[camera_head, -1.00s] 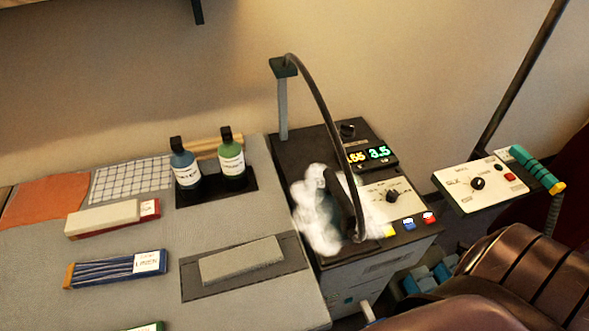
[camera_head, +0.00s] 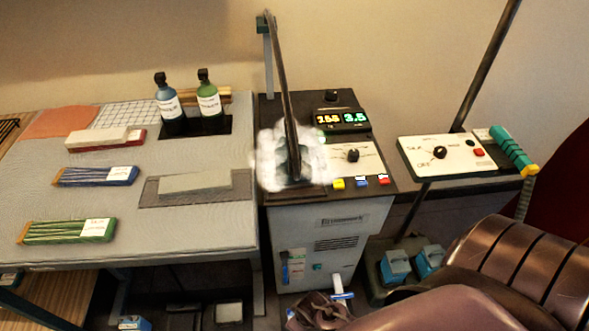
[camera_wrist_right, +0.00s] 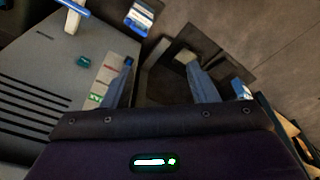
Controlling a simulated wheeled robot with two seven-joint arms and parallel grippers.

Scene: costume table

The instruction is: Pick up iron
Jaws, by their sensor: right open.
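The iron (camera_head: 296,172) sits on the dark top of the steam station (camera_head: 322,240) in the head view. White steam (camera_head: 268,160) surrounds it and hides most of its shape. A dark hose (camera_head: 280,70) rises from it to a stand at the back. My right gripper (camera_wrist_right: 160,82) shows only in the right wrist view, with its two blue-grey fingers apart and nothing between them. A grey vented cabinet side (camera_wrist_right: 50,95) is left of the fingers there. The iron does not show in that view. My left gripper is in neither view.
Left of the station, a grey table (camera_head: 110,235) holds two bottles (camera_head: 168,100), a grey block (camera_head: 195,184) and several bundles. Right stands a control panel (camera_head: 445,155) with a teal handle (camera_head: 510,150). Brown padded shapes (camera_head: 520,265) fill the lower right.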

